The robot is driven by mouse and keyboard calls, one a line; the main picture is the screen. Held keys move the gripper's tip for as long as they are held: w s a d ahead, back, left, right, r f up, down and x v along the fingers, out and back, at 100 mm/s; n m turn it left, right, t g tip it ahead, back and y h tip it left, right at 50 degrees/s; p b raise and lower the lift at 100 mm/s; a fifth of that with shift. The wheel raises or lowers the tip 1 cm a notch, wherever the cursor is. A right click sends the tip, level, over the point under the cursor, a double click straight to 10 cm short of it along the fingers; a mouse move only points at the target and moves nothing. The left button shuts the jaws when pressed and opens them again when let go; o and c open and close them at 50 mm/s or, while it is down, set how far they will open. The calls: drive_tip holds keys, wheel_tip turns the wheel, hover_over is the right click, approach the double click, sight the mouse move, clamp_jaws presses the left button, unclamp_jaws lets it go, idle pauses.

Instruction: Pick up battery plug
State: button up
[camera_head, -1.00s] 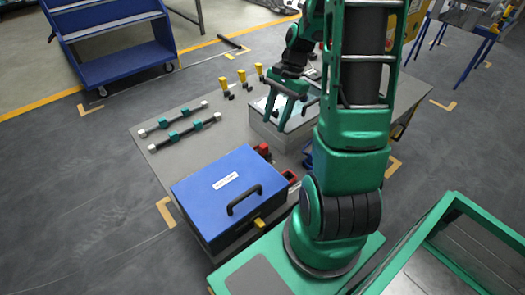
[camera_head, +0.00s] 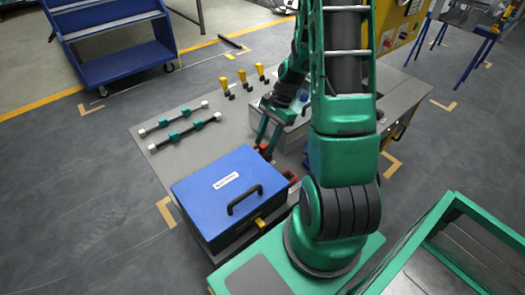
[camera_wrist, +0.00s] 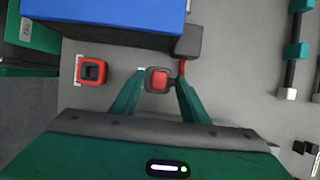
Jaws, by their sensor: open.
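The battery plug, a small red-topped block with a grey body (camera_wrist: 158,80), stands on the grey table beside the blue case. In the head view its red part (camera_head: 264,150) shows only partly behind my fingers. My gripper (camera_wrist: 162,73) is open, with one green finger on each side of the plug. I cannot tell whether either finger touches it. In the head view my gripper (camera_head: 264,138) points down at the case's back right corner. A red square frame with a dark opening (camera_wrist: 92,71) sits apart from the plug, and in the head view (camera_head: 290,178) it is beside the case.
The blue case (camera_head: 228,190) with a black handle fills the table's front. Two black rods with green clamps (camera_head: 185,130) lie at the left. Several yellow-handled clamps (camera_head: 242,77) stand at the back.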

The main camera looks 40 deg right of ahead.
drive_tip(key=shift+x, duration=1.15)
drive_tip(key=c, duration=0.8)
drive_tip(key=shift+r, duration=0.1)
